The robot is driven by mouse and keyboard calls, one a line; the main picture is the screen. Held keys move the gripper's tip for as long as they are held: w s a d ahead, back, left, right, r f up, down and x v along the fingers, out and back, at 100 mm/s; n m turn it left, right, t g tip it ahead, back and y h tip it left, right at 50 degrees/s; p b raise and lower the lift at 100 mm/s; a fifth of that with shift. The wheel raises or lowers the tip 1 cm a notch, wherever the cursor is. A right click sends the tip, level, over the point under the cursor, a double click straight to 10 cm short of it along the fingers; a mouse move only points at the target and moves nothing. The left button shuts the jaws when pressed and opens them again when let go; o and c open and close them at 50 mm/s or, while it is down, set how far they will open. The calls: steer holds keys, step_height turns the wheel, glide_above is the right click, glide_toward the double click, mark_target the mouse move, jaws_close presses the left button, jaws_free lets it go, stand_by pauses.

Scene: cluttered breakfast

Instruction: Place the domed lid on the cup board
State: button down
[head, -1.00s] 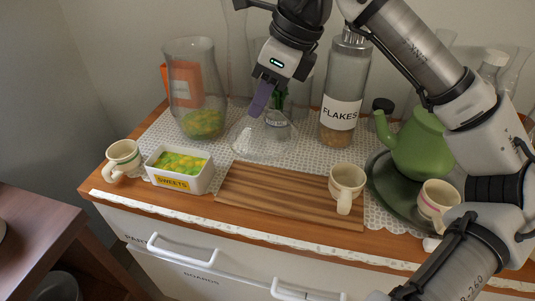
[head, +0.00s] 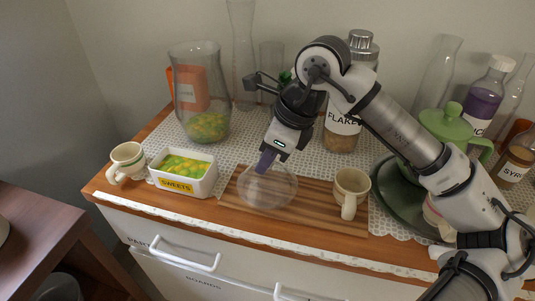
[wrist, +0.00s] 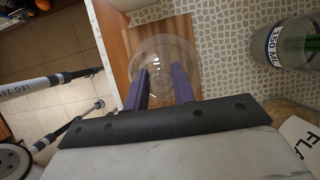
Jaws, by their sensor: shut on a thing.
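The clear domed lid (head: 270,191) is a transparent glass dome, low over the left part of the wooden cup board (head: 313,205). I cannot tell whether its rim touches the board. My gripper (head: 265,163), with purple fingers, is shut on the top of the lid. In the wrist view the lid (wrist: 150,62) shows as a round clear rim beyond my gripper's fingers (wrist: 158,82), over the board (wrist: 180,30). A cream cup (head: 350,190) stands upright on the right part of the board, apart from the lid.
A white sweets box (head: 184,186) stands just left of the board, with a cup (head: 126,160) further left. The flakes jar (head: 341,138) and a glass pitcher (head: 198,90) stand behind. A green teapot (head: 446,122) on a dark tray (head: 392,200) is right.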

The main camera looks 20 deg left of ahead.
steer(key=shift+f, duration=0.1)
steer(key=shift+f, duration=0.1)
steer(key=c, duration=1.2)
jaws_free()
steer(key=shift+o, duration=0.2)
steer(key=v, duration=1.2)
steer(key=shift+r, duration=0.25)
